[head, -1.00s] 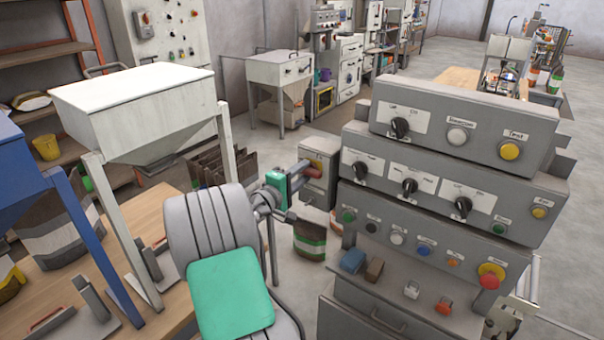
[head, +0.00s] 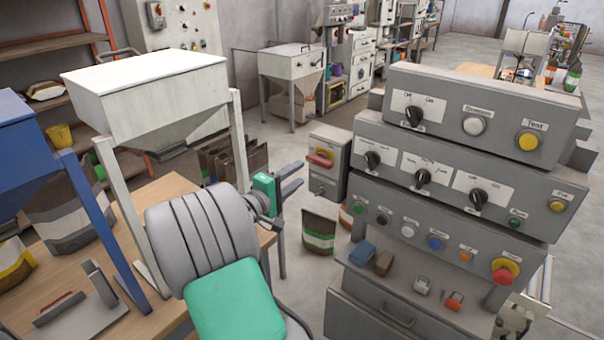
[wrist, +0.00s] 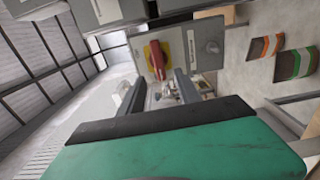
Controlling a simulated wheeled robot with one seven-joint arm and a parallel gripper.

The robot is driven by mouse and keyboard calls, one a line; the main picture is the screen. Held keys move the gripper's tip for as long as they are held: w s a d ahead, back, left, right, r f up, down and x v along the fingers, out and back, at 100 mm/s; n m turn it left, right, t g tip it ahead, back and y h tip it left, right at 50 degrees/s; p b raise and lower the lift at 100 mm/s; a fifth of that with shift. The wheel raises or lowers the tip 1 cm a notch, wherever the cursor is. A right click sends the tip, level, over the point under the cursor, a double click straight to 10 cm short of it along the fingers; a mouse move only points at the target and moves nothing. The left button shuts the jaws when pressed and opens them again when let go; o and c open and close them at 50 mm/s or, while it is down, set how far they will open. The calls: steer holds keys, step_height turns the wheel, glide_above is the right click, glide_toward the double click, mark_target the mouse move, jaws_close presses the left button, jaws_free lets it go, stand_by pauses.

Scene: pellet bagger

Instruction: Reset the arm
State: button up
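My gripper (head: 291,179) is in the middle of the head view, at the end of my grey and green arm. Its two dark fingers are spread apart with nothing between them. They point toward a grey switch box (head: 324,183) with a red handle (head: 320,159) on a yellow plate. The gripper is clear of the handle in the head view. In the wrist view the fingers (wrist: 160,88) are also apart, and the red handle (wrist: 157,60) shows beyond them. The wrist housing hides the lower part of that view.
A grey control console (head: 450,180) with knobs and buttons stands close on the right. A white hopper (head: 150,95) on legs and a wooden table (head: 160,195) are on the left. A striped bag (head: 319,232) stands on the floor below the switch box.

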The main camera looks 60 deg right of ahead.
stand_by(0.3)
steer(key=s+a+f+m+g+y, duration=0.1)
steer(key=s+a+f+m+y, duration=0.2)
steer(key=f, duration=0.6)
steer(key=a+f+m+y, duration=0.3)
steer(key=a+f+y, duration=0.15)
steer(key=f, duration=0.55)
steer(key=a+f+y, duration=0.6)
steer(key=a, duration=0.7)
steer(key=w+a+r+n+t+y, duration=0.1)
steer(key=a+r+y, duration=0.1)
steer(key=a, duration=0.5)
steer(key=w+a+r+n+t+y, duration=0.1)
steer(key=a+r+y, duration=0.1)
steer(key=a, duration=0.6)
steer(key=w+a+r+n+t, duration=0.2)
steer(key=a+r+n, duration=0.1)
steer(key=a+r, duration=0.3)
steer(key=w+a+r+n+t, duration=0.2)
steer(key=a+r+t, duration=0.1)
steer(key=a+r, duration=0.2)
steer(key=shift+w+a+r+n, duration=0.3)
steer(key=shift+a+r+n, duration=0.1)
steer(key=shift+a, duration=0.35)
